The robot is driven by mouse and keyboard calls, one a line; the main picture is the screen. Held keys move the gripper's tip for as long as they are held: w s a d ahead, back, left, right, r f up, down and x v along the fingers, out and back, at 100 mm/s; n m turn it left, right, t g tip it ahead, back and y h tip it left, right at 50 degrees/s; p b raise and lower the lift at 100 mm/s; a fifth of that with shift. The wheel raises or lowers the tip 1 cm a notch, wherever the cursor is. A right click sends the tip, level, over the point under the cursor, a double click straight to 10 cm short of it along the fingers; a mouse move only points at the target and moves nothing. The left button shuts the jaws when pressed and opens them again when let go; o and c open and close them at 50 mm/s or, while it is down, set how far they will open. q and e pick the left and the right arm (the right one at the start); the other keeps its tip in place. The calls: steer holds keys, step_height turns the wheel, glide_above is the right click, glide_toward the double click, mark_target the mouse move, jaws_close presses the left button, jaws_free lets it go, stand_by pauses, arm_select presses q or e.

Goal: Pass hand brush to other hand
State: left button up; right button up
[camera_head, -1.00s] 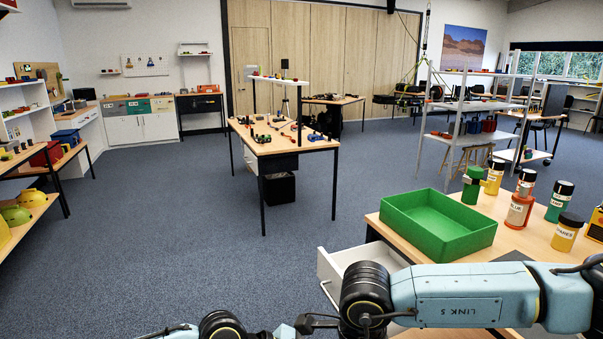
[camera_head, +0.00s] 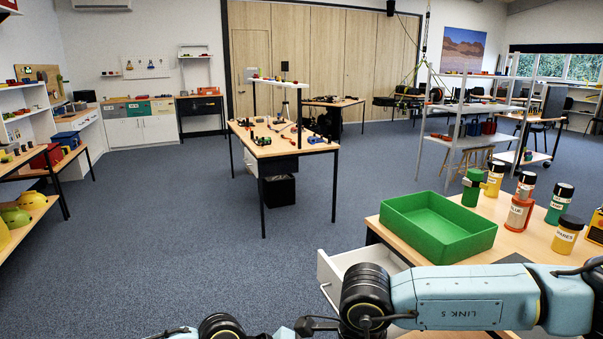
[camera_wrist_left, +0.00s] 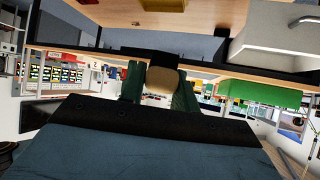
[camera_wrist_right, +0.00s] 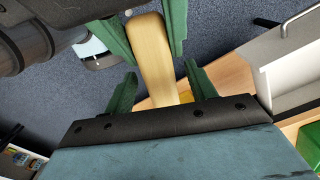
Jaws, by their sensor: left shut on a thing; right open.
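The hand brush shows as a pale wooden handle (camera_wrist_right: 153,60) in the right wrist view; its bristles are not visible. My left gripper (camera_wrist_left: 160,72) has green fingers shut on the wood, whose rounded end (camera_wrist_left: 164,82) faces the left wrist camera. In the right wrist view the left fingers stand on both sides of the handle at the top. My right gripper (camera_wrist_right: 161,70) is open, its fingers apart on either side of the handle's near part, with gaps visible. Both grippers are out of sight in the head view, hidden below its lower edge or behind my arm.
A wooden table (camera_head: 517,238) at right holds a green tray (camera_head: 436,230) and several bottles (camera_head: 519,211). A white drawer (camera_head: 334,275) stands open below it, close to my arms; it also shows in the right wrist view (camera_wrist_right: 290,58). Open carpet lies to the left.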

arm_select(q)
steer(key=shift+r+p, duration=2.25)
steer(key=shift+r, duration=0.1)
arm_select(e)
steer(key=shift+r, duration=4.4)
